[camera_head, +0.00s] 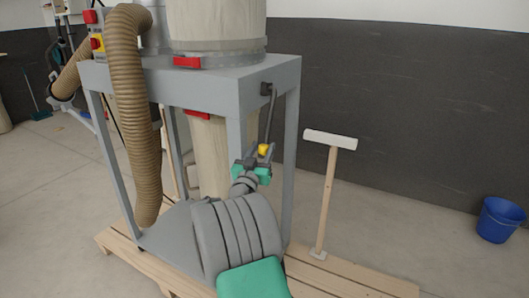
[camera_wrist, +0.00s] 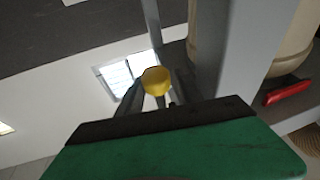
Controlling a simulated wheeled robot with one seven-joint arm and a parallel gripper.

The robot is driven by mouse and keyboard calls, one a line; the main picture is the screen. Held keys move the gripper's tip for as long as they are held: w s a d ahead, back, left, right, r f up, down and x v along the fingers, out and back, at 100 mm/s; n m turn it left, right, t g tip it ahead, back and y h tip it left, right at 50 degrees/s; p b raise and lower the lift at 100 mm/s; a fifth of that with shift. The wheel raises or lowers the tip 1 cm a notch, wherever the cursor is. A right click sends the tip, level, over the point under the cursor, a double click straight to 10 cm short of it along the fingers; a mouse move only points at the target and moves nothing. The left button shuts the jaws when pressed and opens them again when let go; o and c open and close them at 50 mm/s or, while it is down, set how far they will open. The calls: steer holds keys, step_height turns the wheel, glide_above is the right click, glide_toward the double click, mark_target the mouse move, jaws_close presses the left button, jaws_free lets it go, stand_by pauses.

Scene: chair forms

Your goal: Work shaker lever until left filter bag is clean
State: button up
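The shaker lever (camera_head: 271,117) is a grey rod hanging from a dark pivot on the right side of the grey frame. Its yellow knob (camera_head: 263,150) is at the lower end; in the wrist view the knob (camera_wrist: 157,80) shows just beyond my palm. My gripper (camera_head: 258,161) is at the knob, with a finger on either side of it; whether the fingers press on it I cannot tell. A cream upper filter bag (camera_head: 215,22) stands on the frame, cut off at the top. A pale lower bag (camera_head: 209,150) hangs inside the frame, partly behind my arm.
The grey frame (camera_head: 220,82) stands on a wooden pallet (camera_head: 335,277). A ribbed brown hose (camera_head: 133,110) hangs at its left. A wooden post with a white crosspiece (camera_head: 330,140) rises right of the lever. A blue bucket (camera_head: 499,219) sits at far right, with clear floor between.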

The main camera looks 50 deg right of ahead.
steer(key=shift+s, duration=0.1)
steer(key=shift+s+a+f, duration=0.1)
steer(key=shift+a+f, duration=0.1)
steer(key=shift+a, duration=0.05)
steer(key=b+v, duration=0.2)
steer(key=v, duration=0.4)
steer(key=shift+a+f, duration=0.1)
steer(key=shift+a, duration=0.05)
steer(key=shift+s+a, duration=0.2)
steer(key=shift+a, duration=0.15)
